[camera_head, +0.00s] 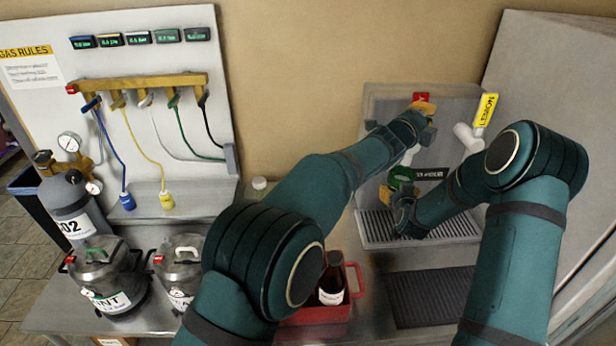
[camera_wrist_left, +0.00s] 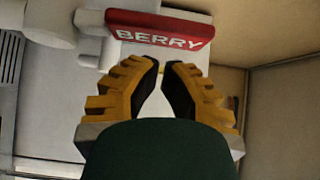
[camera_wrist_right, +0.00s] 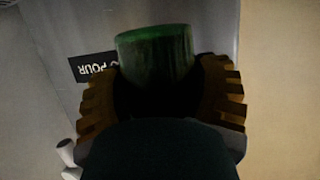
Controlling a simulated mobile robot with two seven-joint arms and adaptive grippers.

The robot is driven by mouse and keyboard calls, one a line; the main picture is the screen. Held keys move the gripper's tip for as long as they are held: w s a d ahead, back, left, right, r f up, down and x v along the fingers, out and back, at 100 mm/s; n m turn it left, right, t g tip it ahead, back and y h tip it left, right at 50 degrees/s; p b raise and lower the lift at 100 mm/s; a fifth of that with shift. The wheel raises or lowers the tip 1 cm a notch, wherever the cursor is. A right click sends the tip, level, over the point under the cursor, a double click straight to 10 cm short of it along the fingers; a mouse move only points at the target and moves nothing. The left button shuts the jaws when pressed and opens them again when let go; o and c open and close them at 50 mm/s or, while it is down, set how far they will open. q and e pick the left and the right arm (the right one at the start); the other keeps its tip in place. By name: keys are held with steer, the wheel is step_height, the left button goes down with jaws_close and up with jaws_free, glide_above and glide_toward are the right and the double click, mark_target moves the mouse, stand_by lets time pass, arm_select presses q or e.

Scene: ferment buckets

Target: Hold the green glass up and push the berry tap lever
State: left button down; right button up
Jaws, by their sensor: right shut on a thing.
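The green glass (camera_head: 402,176) is upright between the fingers of my right gripper (camera_head: 401,196), above the drip tray. The glass fills the gap in the right wrist view (camera_wrist_right: 155,48). The red berry tap lever (camera_head: 421,97) is at the top of the dispenser, above the glass. It reads BERRY in the left wrist view (camera_wrist_left: 158,30). My left gripper (camera_head: 424,110) is close to the lever, with a narrow gap between its fingertips. Whether it touches the lever is unclear. The berry spout is mostly hidden by my left gripper.
A lemon tap with a yellow lever (camera_head: 487,109) stands to the right of the berry tap. The slatted drip tray (camera_head: 455,228) lies below. A dark mat (camera_head: 430,297) is in front. A red crate (camera_head: 356,280) with a brown bottle (camera_head: 331,283) stands beside my left arm.

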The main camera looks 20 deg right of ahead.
steer(key=shift+r, duration=0.1)
arm_select(q)
steer(key=s+d+v, duration=0.1)
steer(key=v, duration=1.1)
steer(key=w+a+f+n+t+y, duration=0.1)
steer(key=w+a+f+n+y, duration=0.2)
steer(key=w+a+f+n, duration=0.2)
steer(key=w+a+f+n+t+y, duration=0.2)
steer(key=w+a+f+n, duration=0.3)
steer(key=a+f, duration=0.4)
steer(key=w+a+y, duration=0.1)
steer(key=a, duration=0.1)
steer(key=shift+w+a+n, duration=0.35)
steer(key=shift+a+n, duration=0.05)
stand_by(0.6)
